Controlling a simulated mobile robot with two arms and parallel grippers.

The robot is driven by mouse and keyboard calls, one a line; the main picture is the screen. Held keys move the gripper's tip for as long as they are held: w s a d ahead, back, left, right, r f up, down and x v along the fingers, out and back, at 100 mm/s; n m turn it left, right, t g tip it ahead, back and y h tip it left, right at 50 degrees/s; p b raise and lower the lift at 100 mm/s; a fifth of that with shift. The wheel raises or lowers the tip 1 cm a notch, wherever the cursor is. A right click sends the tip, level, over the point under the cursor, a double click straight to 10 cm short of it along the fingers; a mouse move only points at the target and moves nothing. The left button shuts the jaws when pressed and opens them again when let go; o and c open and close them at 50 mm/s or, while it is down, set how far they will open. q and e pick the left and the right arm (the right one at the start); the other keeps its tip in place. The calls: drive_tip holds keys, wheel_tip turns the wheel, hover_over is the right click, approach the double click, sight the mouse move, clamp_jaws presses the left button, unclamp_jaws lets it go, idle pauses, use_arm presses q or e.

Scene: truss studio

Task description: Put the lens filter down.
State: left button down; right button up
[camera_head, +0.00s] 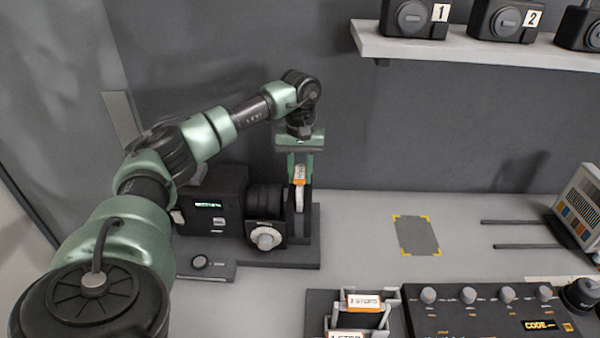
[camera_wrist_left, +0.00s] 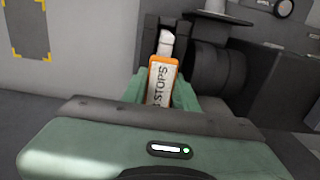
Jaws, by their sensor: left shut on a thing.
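My left gripper (camera_head: 300,168) points down at the front of the camera's lens (camera_head: 265,198) and is shut on the lens filter (camera_head: 299,176). The filter has an orange-edged white tab. In the left wrist view the tab (camera_wrist_left: 161,84) reads "STOPS", its number unclear, between my green fingers (camera_wrist_left: 161,92). The filter's lower part is hidden by the dark frame in front of the lens (camera_head: 301,215); I cannot tell how deep it sits there. My right gripper is not in view.
A grey patch with yellow corner marks (camera_head: 418,236) lies bare on the table. A filter rack (camera_head: 317,312) holds tabs reading "2 STOPS" and "1 STOP". A control panel (camera_head: 480,318) stands at front right. A wall shelf (camera_head: 470,48) holds numbered cameras. A colour chart (camera_head: 580,208) is at right.

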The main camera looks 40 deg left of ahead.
use_arm(q)
drive_tip(key=shift+f, duration=0.6)
drive_tip(key=c, duration=1.1)
unclamp_jaws()
drive_tip(key=shift+r, duration=0.3)
wheel_tip(320, 180, up, 13)
drive_tip(key=b, duration=0.2)
drive_tip(key=shift+f+b, duration=0.15)
drive_tip(key=shift+b, duration=0.15)
